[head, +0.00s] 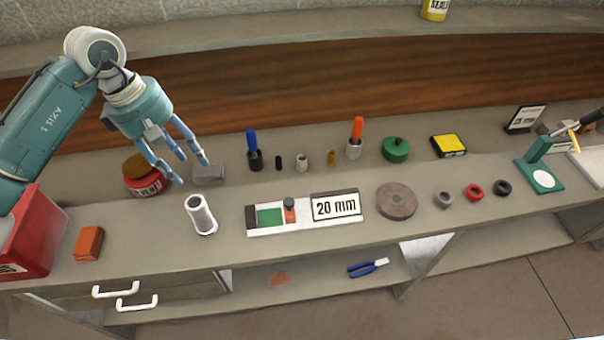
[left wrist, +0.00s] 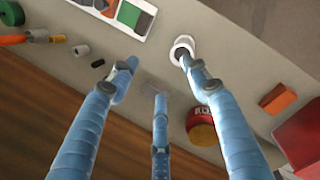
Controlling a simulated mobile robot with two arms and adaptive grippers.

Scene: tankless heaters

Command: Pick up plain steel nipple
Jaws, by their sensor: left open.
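A short plain grey steel nipple (head: 302,162) stands on the bench in the head view, between a small black fitting (head: 278,162) and a brass-coloured one (head: 331,157). The grey nipple also shows at the upper left of the left wrist view (left wrist: 81,50). My left gripper (head: 188,165) is open and empty above the bench, left of the nipple and apart from it. My right gripper is not in view.
Blue-handled (head: 252,150) and orange-handled (head: 355,140) tools flank the small fittings. A 20 mm gauge board (head: 265,230) lies in front.

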